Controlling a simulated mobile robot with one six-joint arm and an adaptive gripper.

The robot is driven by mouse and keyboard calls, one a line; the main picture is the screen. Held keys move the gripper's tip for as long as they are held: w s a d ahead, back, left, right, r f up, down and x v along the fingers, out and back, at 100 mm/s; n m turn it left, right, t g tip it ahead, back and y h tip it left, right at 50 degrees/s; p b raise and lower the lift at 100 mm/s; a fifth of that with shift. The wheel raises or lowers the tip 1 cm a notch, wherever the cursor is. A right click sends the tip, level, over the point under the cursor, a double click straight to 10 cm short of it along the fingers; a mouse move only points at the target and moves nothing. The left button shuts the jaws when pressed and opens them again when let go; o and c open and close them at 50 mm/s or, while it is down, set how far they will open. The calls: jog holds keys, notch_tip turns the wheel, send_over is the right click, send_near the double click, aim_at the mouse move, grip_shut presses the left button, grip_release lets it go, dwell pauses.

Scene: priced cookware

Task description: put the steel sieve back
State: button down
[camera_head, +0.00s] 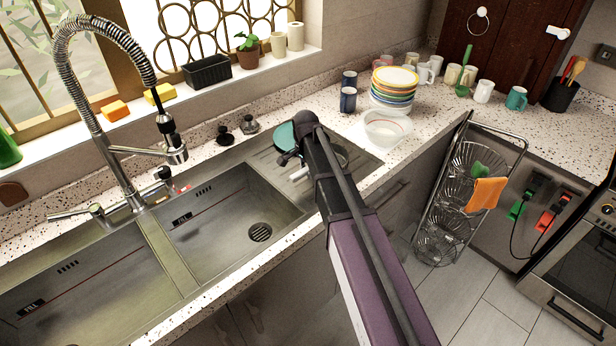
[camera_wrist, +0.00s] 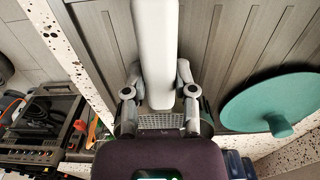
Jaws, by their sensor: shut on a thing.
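The steel sieve is at the far end of my arm, over the ribbed drainboard (camera_head: 268,165). Its pale handle (camera_head: 299,174) sticks out to the left of my gripper (camera_head: 305,150) in the head view. I cannot tell whether the sieve touches the drainboard.
A teal round lid (camera_head: 285,137) lies close beside my gripper. A clear bowl (camera_head: 387,128), a plate stack (camera_head: 395,85) and blue mugs (camera_head: 348,98) stand to the right on the counter. A tiered wire rack (camera_head: 467,185) stands on the floor. The sink basins (camera_head: 225,220) look empty.

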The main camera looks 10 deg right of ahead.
aim_at(306, 184)
jog(key=shift+w, duration=0.1)
jog(key=shift+w, duration=0.2)
jog(key=shift+w+f+b, duration=0.4)
jog(key=shift+f+b, duration=0.1)
jog(key=shift+f, duration=0.05)
jog(key=shift+f+b, duration=1.3)
jog(key=shift+b, duration=0.05)
jog(key=shift+c, duration=2.1)
grip_release()
jog(key=shift+r, duration=0.1)
notch_tip(306, 184, up, 12)
jog(key=p, duration=1.2)
jog(key=shift+s+a, duration=0.1)
